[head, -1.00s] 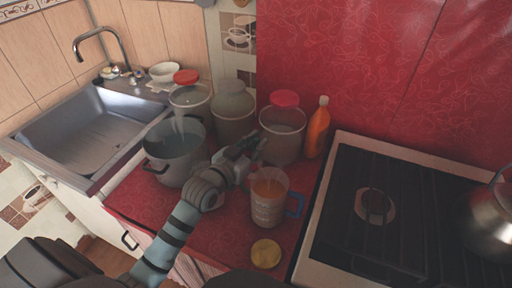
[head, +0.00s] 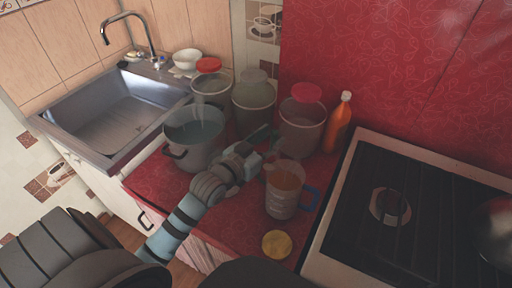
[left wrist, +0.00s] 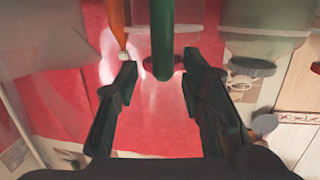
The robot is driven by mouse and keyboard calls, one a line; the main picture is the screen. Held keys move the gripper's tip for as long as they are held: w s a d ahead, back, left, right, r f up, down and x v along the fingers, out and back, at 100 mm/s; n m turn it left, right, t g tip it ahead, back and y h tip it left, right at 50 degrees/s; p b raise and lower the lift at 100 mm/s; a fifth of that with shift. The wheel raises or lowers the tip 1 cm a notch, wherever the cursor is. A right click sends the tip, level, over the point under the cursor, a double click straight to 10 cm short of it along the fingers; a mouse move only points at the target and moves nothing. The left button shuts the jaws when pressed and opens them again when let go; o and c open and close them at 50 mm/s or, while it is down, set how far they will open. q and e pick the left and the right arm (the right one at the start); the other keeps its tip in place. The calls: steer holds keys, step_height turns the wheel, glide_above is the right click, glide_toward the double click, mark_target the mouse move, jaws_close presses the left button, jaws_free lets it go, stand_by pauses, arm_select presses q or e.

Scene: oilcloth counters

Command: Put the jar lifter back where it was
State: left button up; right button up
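My left gripper (head: 266,142) is over the red counter, between the pot, the lidded jars and the measuring jug. In the left wrist view its two dark fingers (left wrist: 158,80) are spread apart. A dark green rod-like thing (left wrist: 162,40) reaches down from the top edge to between the fingertips, with gaps on both sides. It may be a handle of the jar lifter, but I cannot tell. I cannot make out a whole jar lifter in the head view. My right gripper is not in view.
A pot of water (head: 195,137), jars with red lids (head: 301,125), a jug of orange liquid (head: 284,190), a yellow lid (head: 276,244) and an orange bottle (head: 338,124) crowd the counter. The sink (head: 115,115) is left, the stove (head: 420,215) right.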

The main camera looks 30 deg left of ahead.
arm_select(q)
steer(key=s+a+r+p, duration=0.1)
steer(key=s+p, duration=0.1)
steer(key=s, duration=0.7)
steer(key=shift+r, duration=0.15)
